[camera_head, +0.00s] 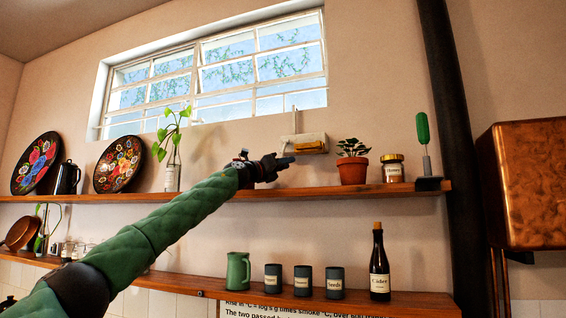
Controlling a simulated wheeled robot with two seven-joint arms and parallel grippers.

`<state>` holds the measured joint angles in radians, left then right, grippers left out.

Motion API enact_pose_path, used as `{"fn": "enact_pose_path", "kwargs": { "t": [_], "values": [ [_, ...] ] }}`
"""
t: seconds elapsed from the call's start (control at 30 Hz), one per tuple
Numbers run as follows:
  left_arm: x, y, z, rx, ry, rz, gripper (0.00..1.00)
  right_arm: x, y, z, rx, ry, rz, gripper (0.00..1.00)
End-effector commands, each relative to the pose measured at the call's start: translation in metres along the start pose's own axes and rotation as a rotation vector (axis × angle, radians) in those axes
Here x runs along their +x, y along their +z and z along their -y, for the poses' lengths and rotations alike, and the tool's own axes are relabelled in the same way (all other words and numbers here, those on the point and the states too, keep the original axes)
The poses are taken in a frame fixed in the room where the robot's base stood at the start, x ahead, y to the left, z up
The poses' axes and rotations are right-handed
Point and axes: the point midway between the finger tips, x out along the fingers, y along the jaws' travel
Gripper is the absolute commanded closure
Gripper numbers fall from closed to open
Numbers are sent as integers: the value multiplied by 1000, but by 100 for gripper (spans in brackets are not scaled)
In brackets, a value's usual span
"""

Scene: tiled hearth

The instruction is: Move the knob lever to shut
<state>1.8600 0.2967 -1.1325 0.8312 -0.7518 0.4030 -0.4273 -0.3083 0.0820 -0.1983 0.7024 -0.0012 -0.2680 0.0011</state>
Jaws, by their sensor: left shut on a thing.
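A small pale box (303,138) is fixed to the wall below the window's right part, with a thin rod rising from it. My left gripper (285,162) reaches up from the lower left to the box's lower left side. It is shut on what appears to be the knob lever there. The fingers hide most of the lever, so its exact angle cannot be told. My right gripper is not in view.
The upper shelf (250,193) runs just below my left gripper. A potted plant (353,170) and a honey jar (393,170) stand to its right, a plant in a glass vase (172,175) to its left. A dark pipe (450,100) rises further right.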

Motion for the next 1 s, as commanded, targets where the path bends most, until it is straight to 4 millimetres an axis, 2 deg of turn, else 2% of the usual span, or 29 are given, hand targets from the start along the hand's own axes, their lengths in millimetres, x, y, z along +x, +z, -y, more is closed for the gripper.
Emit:
{"fn": "enact_pose_path", "kwargs": {
  "t": [0.1,0.4,0.73,0.77,0.8,0.87,1.0],
  "values": [
    [3,-2,-6,-4,5,0,100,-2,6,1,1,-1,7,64],
    [5,-2,-9,-3,4,1,100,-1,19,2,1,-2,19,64],
    [5,-1,-8,-2,4,3,100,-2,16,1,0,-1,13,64],
    [5,-1,-8,-2,4,3,69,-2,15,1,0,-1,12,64],
    [5,-1,-8,-2,4,3,61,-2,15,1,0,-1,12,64],
    [5,-1,-8,-2,3,3,52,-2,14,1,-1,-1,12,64],
    [5,-1,-8,-2,3,2,52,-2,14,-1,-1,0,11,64]
  ]
}}
